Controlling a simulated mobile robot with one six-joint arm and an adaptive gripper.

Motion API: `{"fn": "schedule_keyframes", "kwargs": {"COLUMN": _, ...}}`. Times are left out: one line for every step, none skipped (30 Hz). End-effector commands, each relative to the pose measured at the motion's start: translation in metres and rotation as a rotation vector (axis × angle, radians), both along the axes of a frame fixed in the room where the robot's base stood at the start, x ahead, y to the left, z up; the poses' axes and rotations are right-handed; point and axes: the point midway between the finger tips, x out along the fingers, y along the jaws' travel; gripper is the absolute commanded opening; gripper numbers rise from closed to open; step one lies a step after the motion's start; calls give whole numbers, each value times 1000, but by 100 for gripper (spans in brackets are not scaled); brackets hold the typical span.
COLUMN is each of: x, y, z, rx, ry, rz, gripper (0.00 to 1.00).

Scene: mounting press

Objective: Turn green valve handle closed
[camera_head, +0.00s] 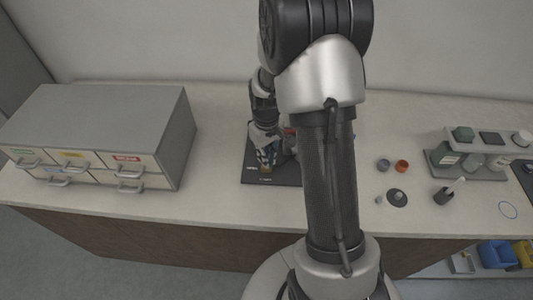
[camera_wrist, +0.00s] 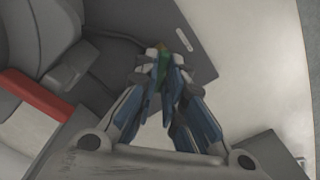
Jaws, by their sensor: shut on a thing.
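The green valve handle (camera_wrist: 161,62) shows in the wrist view between the fingertips of my gripper (camera_wrist: 160,72). The fingers are closed in on it, and they hide part of it. In the head view my gripper (camera_head: 266,163) is low over the dark base plate (camera_head: 262,180) of the press, in the middle of the counter. The handle is too small and too covered to make out there. The grey press body (camera_wrist: 45,50) with a red band (camera_wrist: 35,95) stands to the left in the wrist view. My arm hides much of the press in the head view.
A grey drawer cabinet (camera_head: 120,115) stands on the counter to the left. To the right are small cups, one orange (camera_head: 402,166), a dark holder (camera_head: 444,196) and a rack of bottles (camera_head: 470,160). The counter's front strip (camera_head: 215,205) is clear.

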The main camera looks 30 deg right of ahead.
Motion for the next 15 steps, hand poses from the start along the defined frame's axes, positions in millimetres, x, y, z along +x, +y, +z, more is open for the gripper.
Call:
{"fn": "schedule_keyframes", "kwargs": {"x": 0, "y": 0, "z": 2, "rx": 0, "ry": 0, "rz": -43, "gripper": 0}}
{"fn": "schedule_keyframes", "kwargs": {"x": 0, "y": 0, "z": 1, "rx": 0, "ry": 0, "rz": -71, "gripper": 0}}
{"fn": "schedule_keyframes", "kwargs": {"x": 0, "y": 0, "z": 1, "rx": 0, "ry": 0, "rz": -109, "gripper": 0}}
{"fn": "schedule_keyframes", "kwargs": {"x": 0, "y": 0, "z": 1, "rx": 0, "ry": 0, "rz": -138, "gripper": 0}}
{"fn": "schedule_keyframes", "kwargs": {"x": 0, "y": 0, "z": 1, "rx": 0, "ry": 0, "rz": -166, "gripper": 0}}
{"fn": "schedule_keyframes", "kwargs": {"x": 0, "y": 0, "z": 1, "rx": 0, "ry": 0, "rz": -204, "gripper": 0}}
{"fn": "schedule_keyframes", "kwargs": {"x": 0, "y": 0, "z": 1, "rx": 0, "ry": 0, "rz": -232, "gripper": 0}}
{"fn": "schedule_keyframes", "kwargs": {"x": 0, "y": 0, "z": 1, "rx": 0, "ry": 0, "rz": -259, "gripper": 0}}
{"fn": "schedule_keyframes", "kwargs": {"x": 0, "y": 0, "z": 1, "rx": 0, "ry": 0, "rz": -296, "gripper": 0}}
{"fn": "schedule_keyframes", "kwargs": {"x": 0, "y": 0, "z": 1, "rx": 0, "ry": 0, "rz": -322, "gripper": 0}}
{"fn": "schedule_keyframes", "kwargs": {"x": 0, "y": 0, "z": 1, "rx": 0, "ry": 0, "rz": -348, "gripper": 0}}
{"fn": "schedule_keyframes", "kwargs": {"x": 0, "y": 0, "z": 1, "rx": 0, "ry": 0, "rz": -382, "gripper": 0}}
{"fn": "schedule_keyframes", "kwargs": {"x": 0, "y": 0, "z": 1, "rx": 0, "ry": -1, "rz": -407, "gripper": 0}}
{"fn": "schedule_keyframes", "kwargs": {"x": 0, "y": 0, "z": 1, "rx": 0, "ry": -1, "rz": -431, "gripper": 0}}
{"fn": "schedule_keyframes", "kwargs": {"x": 0, "y": 0, "z": 1, "rx": 0, "ry": -1, "rz": -461, "gripper": 0}}
